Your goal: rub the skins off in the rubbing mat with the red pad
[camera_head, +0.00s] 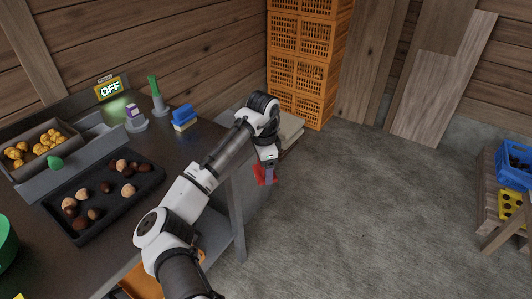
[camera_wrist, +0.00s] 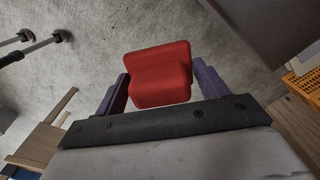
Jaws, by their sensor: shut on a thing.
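My gripper (camera_head: 268,168) is shut on the red pad (camera_head: 262,176). The wrist view shows the red pad (camera_wrist: 160,75) between the two purple fingers of my gripper (camera_wrist: 160,82). My gripper hangs off the right side of the table, over the floor, apart from the mat. The black rubbing mat (camera_head: 134,196), with a raised rim, lies on the table at left. Several dark brown chestnuts (camera_head: 121,165) and paler tan ones (camera_head: 128,190) are spread in it. Part of the pad is hidden by my gripper in the head view.
A box of yellow-orange pieces (camera_head: 38,132) stands behind the mat, beside a grey trough (camera_head: 103,142). Orange crates (camera_head: 302,75) stack by the wall.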

